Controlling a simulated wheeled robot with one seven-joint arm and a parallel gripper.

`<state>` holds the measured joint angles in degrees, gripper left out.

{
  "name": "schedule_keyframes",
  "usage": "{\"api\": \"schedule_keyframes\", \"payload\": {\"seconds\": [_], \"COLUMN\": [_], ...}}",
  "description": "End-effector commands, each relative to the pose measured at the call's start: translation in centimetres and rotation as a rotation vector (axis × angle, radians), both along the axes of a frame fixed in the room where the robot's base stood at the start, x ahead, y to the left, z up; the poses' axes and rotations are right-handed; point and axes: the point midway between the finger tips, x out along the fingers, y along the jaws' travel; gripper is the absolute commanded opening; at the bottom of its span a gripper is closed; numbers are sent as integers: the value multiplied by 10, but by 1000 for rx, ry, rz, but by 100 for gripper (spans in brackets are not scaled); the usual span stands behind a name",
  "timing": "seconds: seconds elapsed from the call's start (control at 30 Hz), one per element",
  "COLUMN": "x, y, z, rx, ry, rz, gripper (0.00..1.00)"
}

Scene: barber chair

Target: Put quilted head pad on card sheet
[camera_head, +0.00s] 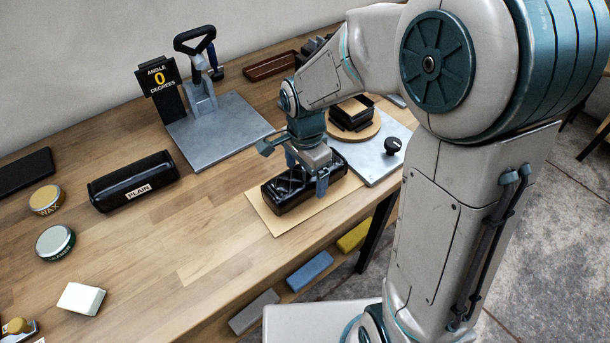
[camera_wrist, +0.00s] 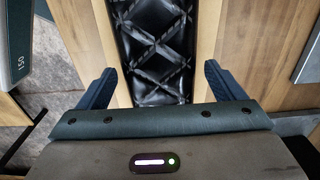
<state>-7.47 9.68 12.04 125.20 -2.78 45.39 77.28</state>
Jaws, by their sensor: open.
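The quilted head pad (camera_head: 288,190) is black with diamond stitching and lies on the tan card sheet (camera_head: 262,209). The card shows around the pad in the head view. My gripper (camera_head: 305,180) is right over the pad. In the wrist view, the quilted head pad (camera_wrist: 155,45) runs up the middle between the fingers of my gripper (camera_wrist: 157,85). The fingers stand apart, with a gap to the pad on each side, so the gripper is open. The arm and gripper hide part of the pad in the head view.
A black roll labelled PLAIN (camera_head: 134,182) lies left of the card. An angle stand on a metal plate (camera_head: 222,130) is behind. A grey plate with a black knob (camera_head: 393,146) is to the right. Bare wood lies between.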

Motion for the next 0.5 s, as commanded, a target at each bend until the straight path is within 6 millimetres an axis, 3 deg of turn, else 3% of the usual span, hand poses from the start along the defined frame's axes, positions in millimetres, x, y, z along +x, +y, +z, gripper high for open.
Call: {"api": "schedule_keyframes", "payload": {"seconds": [0.3,0.5], "x": [1,1], "y": [0,0], "z": [71,96], "rx": [1,1], "ry": [-5,-3], "rz": [0,1], "gripper": [89,89]}}
